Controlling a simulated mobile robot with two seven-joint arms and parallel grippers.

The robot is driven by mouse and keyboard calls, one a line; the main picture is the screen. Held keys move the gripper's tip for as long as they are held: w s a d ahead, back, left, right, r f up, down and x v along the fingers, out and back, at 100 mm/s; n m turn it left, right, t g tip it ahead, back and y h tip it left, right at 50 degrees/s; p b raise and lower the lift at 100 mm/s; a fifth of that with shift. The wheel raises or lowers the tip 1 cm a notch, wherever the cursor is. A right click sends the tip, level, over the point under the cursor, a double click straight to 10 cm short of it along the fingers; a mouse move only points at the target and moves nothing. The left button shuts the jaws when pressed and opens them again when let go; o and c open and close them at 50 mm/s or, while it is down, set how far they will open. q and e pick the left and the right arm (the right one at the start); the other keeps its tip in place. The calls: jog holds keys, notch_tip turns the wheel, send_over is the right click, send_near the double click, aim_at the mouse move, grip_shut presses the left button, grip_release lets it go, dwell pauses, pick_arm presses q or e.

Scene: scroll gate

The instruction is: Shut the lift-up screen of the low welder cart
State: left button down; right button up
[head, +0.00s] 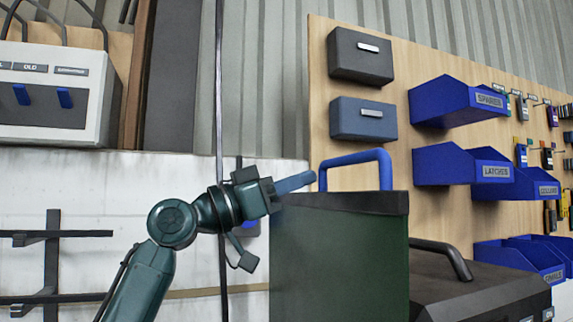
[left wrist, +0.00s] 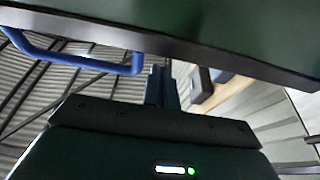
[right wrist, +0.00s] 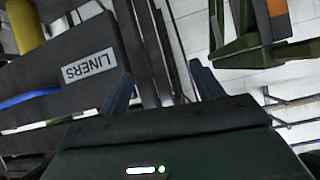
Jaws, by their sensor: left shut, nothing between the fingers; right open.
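The lift-up screen (head: 340,255) is a dark green panel standing upright at the centre of the head view, with a dark top edge. A blue bar handle (head: 355,156) rises from that edge. My left gripper (head: 297,182) is shut and empty, its fingertips close to the left end of the handle; I cannot tell whether they touch. In the left wrist view the shut fingers (left wrist: 162,85) are beside the blue handle (left wrist: 75,52), below the screen's dark edge (left wrist: 180,45). My right gripper (right wrist: 160,82) is open and empty. The cart's body below the screen is out of view.
A black case (head: 475,290) with a handle stands right of the screen. Blue bins (head: 450,163) and two drawer boxes (head: 360,57) hang on the wooden board behind. The right wrist view shows a dark box labelled LINERS (right wrist: 60,75) and a green frame (right wrist: 265,50).

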pick_arm(q)
jog(key=shift+f, duration=0.5)
pick_arm(e)
jog(key=shift+w+r, duration=0.1)
jog(key=shift+r, duration=0.05)
